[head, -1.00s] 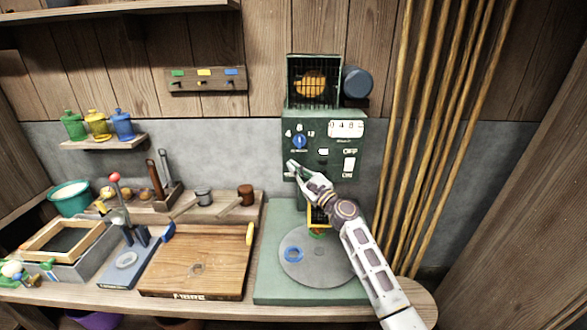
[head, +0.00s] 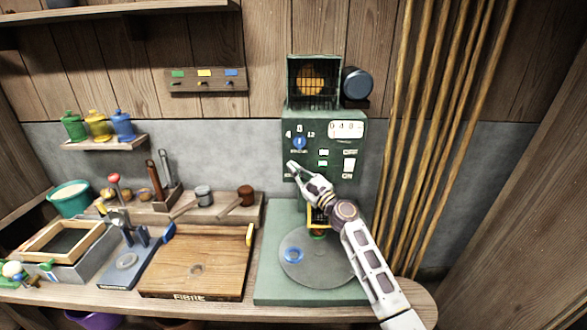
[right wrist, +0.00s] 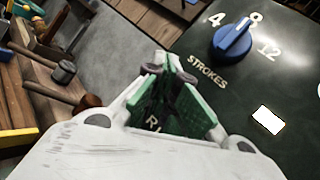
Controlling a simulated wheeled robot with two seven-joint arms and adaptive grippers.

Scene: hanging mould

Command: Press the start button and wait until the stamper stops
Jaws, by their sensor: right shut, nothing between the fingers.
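The stamper is a dark green machine with a control panel (head: 330,128) on the back wall. The panel bears a blue strokes knob (head: 299,143), a number window (head: 346,129), an on/off switch (head: 349,164) and small pale marks. The knob also shows in the right wrist view (right wrist: 232,40). My right gripper (head: 290,165) is shut and empty at the panel's lower left, below the knob. Letters starting "RU" show between its fingers in the right wrist view. No start button is clearly visible; the fingers cover that spot. Whether they touch the panel I cannot tell. My left gripper is not in view.
My right arm crosses in front of the press. A wooden board (head: 215,260) and a blue hand tool stand to the left. Tall poles (head: 440,130) stand at the right.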

